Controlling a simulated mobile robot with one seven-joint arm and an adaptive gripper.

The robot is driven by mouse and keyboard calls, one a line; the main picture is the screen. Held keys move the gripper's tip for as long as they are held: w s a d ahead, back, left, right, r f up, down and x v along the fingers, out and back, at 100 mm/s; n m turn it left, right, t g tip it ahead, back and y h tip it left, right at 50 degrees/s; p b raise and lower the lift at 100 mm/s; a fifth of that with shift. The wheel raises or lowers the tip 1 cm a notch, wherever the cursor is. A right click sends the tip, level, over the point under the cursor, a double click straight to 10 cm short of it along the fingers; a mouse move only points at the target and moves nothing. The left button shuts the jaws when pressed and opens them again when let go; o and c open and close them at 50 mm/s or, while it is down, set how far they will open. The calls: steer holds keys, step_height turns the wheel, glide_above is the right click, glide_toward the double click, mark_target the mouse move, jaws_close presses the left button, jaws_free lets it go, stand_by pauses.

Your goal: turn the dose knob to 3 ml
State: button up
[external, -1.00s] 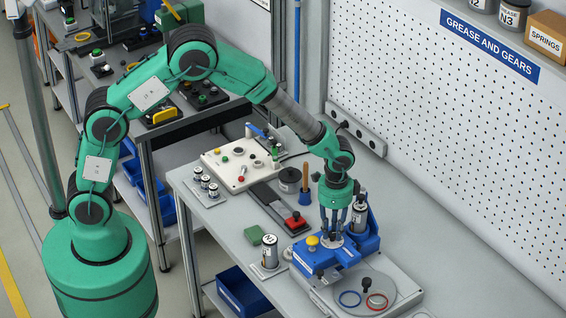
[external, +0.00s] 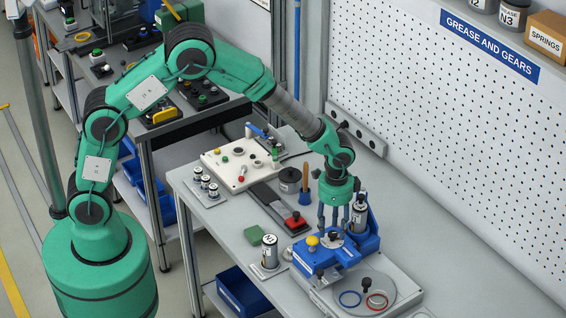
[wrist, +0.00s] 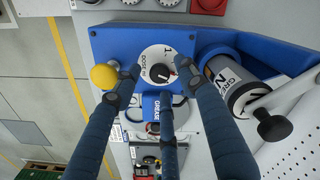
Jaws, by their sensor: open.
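The dose knob (wrist: 160,73) is small and black with a red mark, on a white dial (wrist: 148,56) lettered DOSE. A 1 is legible by the dial's upper edge; I cannot read a 3. The dial is set in a blue dispenser (wrist: 108,42), which also shows in the external view (external: 305,262). My gripper (wrist: 158,84) is open, its three fingers spread around the knob in the wrist view. In the external view my gripper (external: 334,228) is just above the dispenser. Fingers partly hide the dial; contact with the knob cannot be told.
A yellow knob (wrist: 103,76) stands on the dispenser's left, and a grease cartridge (wrist: 228,83) lies on its right in the wrist view. A turntable (external: 385,287) with rings is in front. A canister (external: 270,252) and a red-topped block (external: 296,222) stand nearby.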

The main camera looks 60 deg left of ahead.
mark_target(331, 232)
step_height(331, 232, up, 11)
stand_by(0.5)
stand_by(0.3)
steer(key=s+a+r+n+t+b, duration=0.1)
steer(key=s+a+r+n+b, duration=0.1)
steer(key=s+a+r, duration=0.5)
steer(key=s+a+r+n+t+b, duration=0.25)
steer(key=s+a+r, duration=0.25)
steer(key=a+r, duration=0.4)
steer(key=s+a+n+b, duration=0.1)
steer(key=s+a, duration=0.3)
steer(key=s, duration=0.3)
steer(key=s+a+f+n+t+b, duration=0.1)
steer(key=s+a+n+b, duration=0.1)
steer(key=s+a, duration=0.2)
steer(key=s+a+n+t+b, duration=0.1)
steer(key=s+a, duration=0.3)
steer(key=s, duration=0.6)
steer(key=shift+s+f+b, duration=0.2)
steer(key=shift+f+b, duration=0.05)
steer(key=shift+b, duration=0.3)
steer(key=shift+a+n, duration=0.1)
steer(key=shift+n, duration=0.15)
